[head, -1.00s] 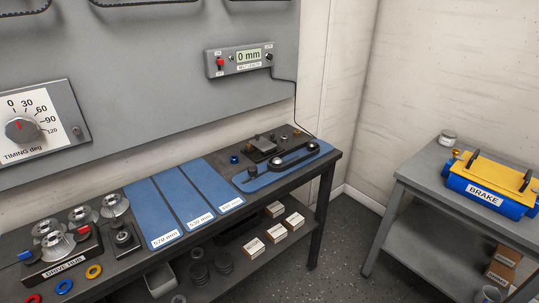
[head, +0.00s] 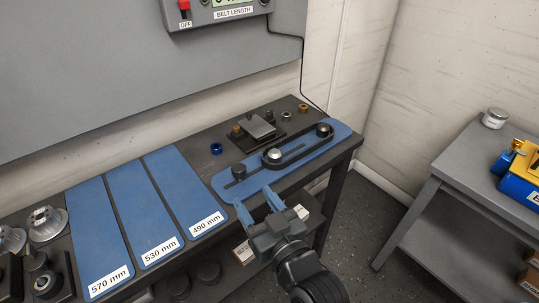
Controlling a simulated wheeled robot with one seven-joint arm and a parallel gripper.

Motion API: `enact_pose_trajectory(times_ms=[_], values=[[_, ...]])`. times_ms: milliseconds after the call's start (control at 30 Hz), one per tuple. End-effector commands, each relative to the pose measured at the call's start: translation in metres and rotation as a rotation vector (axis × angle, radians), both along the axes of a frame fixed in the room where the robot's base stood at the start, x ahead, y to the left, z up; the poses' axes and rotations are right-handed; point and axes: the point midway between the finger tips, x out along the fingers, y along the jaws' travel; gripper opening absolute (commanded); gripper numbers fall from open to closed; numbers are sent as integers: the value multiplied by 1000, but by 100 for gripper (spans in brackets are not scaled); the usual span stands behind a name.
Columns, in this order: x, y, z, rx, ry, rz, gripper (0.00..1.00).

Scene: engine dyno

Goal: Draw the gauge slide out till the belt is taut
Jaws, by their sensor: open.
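The blue belt gauge (head: 222,184) lies along the front right of the bench. A black belt (head: 299,152) runs around two silver-topped posts, one in the middle (head: 273,156) and one at the far right end (head: 323,130). I cannot tell from here how tight it is. A dark round knob (head: 239,172) stands over the slot at the gauge's left part. My gripper (head: 257,200) has blue fingers, is open and empty, and is at the gauge's near edge, just in front of the knob and apart from it.
The belt length box (head: 222,12) is on the wall, its display cut off by the top edge. Blue strips marked 570, 530 and 490 mm (head: 187,185) lie to the left. A dark block (head: 258,128) and small rings stand behind the gauge. A grey table is at right.

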Motion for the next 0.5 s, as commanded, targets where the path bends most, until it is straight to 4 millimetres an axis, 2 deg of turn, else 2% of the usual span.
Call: enact_pose_trajectory(times_ms=[100, 333, 500], values=[[20, 5, 5, 4, -8, 3, 59], [42, 9, 8, 5, -11, -2, 59], [67, 20, 8, 5, -11, -3, 59]])
